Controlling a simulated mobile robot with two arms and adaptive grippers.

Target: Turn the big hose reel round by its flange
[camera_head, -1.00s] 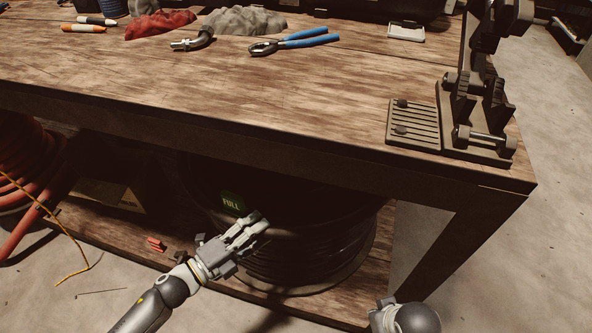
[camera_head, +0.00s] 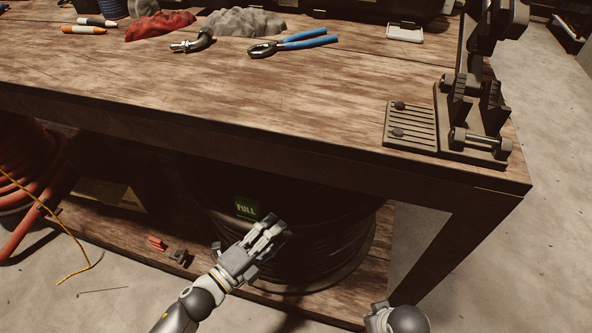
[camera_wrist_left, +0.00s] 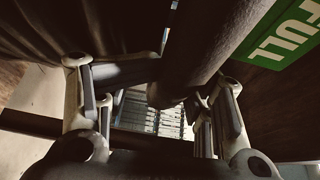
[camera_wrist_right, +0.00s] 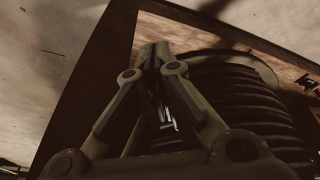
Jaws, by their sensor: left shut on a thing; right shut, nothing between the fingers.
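The big hose reel (camera_head: 325,250), wound with dark hose, stands on the low shelf under the bench. Its dark upper part is in deep shadow. A green FULL label (camera_head: 246,208) is on it, also large in the left wrist view (camera_wrist_left: 288,40). My left gripper (camera_head: 275,229) is at the reel's near side, just right of the label. In the left wrist view its fingers are shut on the dark flange rim (camera_wrist_left: 195,55). My right gripper (camera_wrist_right: 153,55) is shut and empty in the right wrist view, with the reel's coils (camera_wrist_right: 245,100) beyond it.
The bench top (camera_head: 270,100) overhangs the reel, and a bench leg (camera_head: 450,240) stands to its right. A red hose coil (camera_head: 25,170) and a yellow cable (camera_head: 75,235) are at left. Small red pieces (camera_head: 157,243) lie on the shelf (camera_head: 120,235).

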